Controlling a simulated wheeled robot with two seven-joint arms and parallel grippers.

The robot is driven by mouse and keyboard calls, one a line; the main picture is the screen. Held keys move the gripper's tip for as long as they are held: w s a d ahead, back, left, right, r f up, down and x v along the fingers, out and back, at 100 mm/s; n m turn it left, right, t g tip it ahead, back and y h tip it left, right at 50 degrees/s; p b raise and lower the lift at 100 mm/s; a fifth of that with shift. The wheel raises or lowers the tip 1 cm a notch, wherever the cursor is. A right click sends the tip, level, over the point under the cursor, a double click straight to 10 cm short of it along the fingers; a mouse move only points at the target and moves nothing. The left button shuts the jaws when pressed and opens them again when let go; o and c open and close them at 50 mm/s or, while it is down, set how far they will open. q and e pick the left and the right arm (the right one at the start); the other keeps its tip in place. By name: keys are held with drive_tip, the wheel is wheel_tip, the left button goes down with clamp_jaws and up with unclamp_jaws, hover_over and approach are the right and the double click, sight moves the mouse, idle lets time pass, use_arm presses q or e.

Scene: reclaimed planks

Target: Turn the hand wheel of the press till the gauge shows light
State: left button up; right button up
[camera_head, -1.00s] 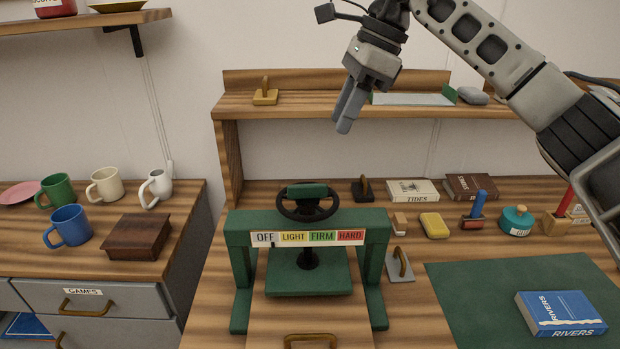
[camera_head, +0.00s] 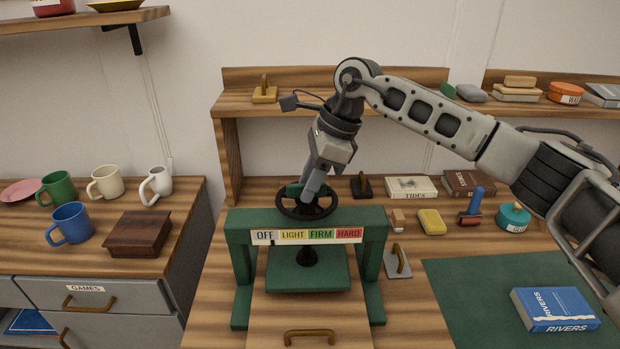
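The green press (camera_head: 240,228) stands on the plank bench. Its dark hand wheel (camera_head: 306,214) lies flat on top, with a green part (camera_head: 292,189) across it. The gauge strip (camera_head: 307,236) on the front beam reads OFF, LIGHT, FIRM and HARD. A small dark mark shows near the border of OFF and LIGHT, too small to read surely. My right gripper (camera_head: 310,191) points down at the wheel, its fingers at the green part. The fingers overlap from this side, so I cannot tell whether they grip it. My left gripper is not in view.
A wooden shelf (camera_head: 225,103) runs behind the press. A black-handled block (camera_head: 362,186), books, a yellow block (camera_head: 432,222) and a stamp stand to the right. A blue book (camera_head: 556,308) lies on the green mat (camera_head: 455,290). Mugs and a wooden box (camera_head: 137,235) are at left.

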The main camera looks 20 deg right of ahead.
clamp_jaws()
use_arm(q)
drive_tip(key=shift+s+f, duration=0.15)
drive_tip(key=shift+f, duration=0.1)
use_arm(e)
drive_tip(key=shift+m, duration=0.3)
drive_tip(key=shift+m+b, duration=0.3)
drive_tip(key=shift+b, duration=0.15)
drive_tip(key=m+t+b, duration=0.1)
drive_tip(key=m, duration=0.2)
drive_tip(key=shift+s+t+h+b, duration=0.1)
drive_tip(key=shift+t+h+b, duration=0.2)
drive_tip(key=shift+m+t+h+b, duration=0.35)
drive_tip(key=shift+m+b, duration=0.35)
drive_tip(key=shift+m, duration=0.5)
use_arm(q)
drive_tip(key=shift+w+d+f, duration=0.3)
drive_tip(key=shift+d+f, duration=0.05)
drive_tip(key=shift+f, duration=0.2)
use_arm(e)
drive_tip(key=shift+m, duration=0.5)
drive_tip(key=shift+r, duration=0.1)
